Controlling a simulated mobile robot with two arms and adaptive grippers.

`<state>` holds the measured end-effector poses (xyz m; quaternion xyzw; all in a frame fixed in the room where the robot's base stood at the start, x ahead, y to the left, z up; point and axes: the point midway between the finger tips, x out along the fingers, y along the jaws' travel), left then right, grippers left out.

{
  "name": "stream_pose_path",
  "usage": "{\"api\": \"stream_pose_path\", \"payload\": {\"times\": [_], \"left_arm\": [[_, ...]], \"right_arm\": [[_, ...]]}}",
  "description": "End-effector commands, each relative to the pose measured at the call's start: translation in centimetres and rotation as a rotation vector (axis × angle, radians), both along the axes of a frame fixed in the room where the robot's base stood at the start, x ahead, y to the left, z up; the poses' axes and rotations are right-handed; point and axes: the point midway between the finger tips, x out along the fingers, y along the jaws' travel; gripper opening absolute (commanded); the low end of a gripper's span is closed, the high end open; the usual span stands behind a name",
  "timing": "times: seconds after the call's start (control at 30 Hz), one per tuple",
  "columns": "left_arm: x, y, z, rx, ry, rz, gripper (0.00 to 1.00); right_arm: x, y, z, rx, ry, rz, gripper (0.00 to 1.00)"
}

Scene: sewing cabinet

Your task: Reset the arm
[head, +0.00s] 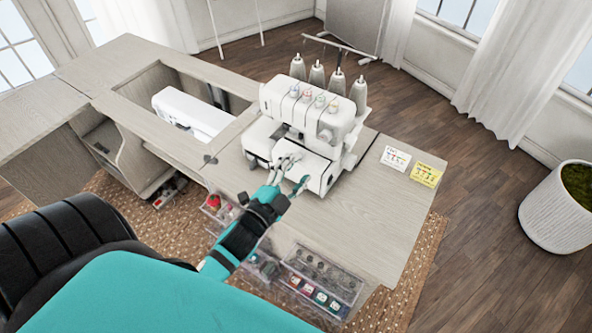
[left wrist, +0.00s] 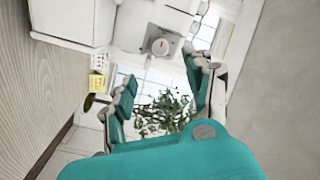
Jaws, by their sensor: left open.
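My left gripper (head: 289,182) is open in the head view, right at the front of the white serger (head: 308,117). Its fingers overlap the front of the machine in the picture; I cannot tell whether they touch it. In the left wrist view the two teal fingers of the left gripper (left wrist: 160,100) stand apart with nothing between them. The white body of the serger (left wrist: 70,20) shows at the top of that view. My right gripper is not in view.
The serger stands on a wooden cabinet top (head: 375,215) with thread cones behind it. Two cards (head: 396,159) and (head: 426,175) lie to its right. A white sewing machine (head: 194,112) sits in the cabinet opening. Clear drawers (head: 322,275) stick out at the front. A planter (head: 553,210) stands right.

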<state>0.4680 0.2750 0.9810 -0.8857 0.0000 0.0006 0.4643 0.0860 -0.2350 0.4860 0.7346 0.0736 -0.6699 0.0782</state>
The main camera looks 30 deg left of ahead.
Motion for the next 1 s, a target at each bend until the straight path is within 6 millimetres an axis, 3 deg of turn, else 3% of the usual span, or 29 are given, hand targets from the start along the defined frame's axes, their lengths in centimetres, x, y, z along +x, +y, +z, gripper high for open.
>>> {"api": "stream_pose_path", "payload": {"times": [0.43,0.57,0.67,0.83,1.0], "left_arm": [[0.0,0.1,-0.1,-0.009,0.010,0.007,0.53],[-0.4,0.4,-0.8,-0.089,0.099,0.062,0.53],[-1.7,0.4,-2.3,-0.217,0.247,0.143,0.53],[-6.2,-1.1,-5.3,-0.449,0.563,0.282,0.53],[-10.5,-3.1,-6.8,-0.573,0.788,0.363,0.53]], "right_arm": [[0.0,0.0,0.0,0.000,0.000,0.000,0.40],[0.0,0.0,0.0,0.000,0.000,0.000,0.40],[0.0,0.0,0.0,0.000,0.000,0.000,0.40],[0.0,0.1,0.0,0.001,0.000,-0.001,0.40],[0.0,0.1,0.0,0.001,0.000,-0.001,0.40]]}}
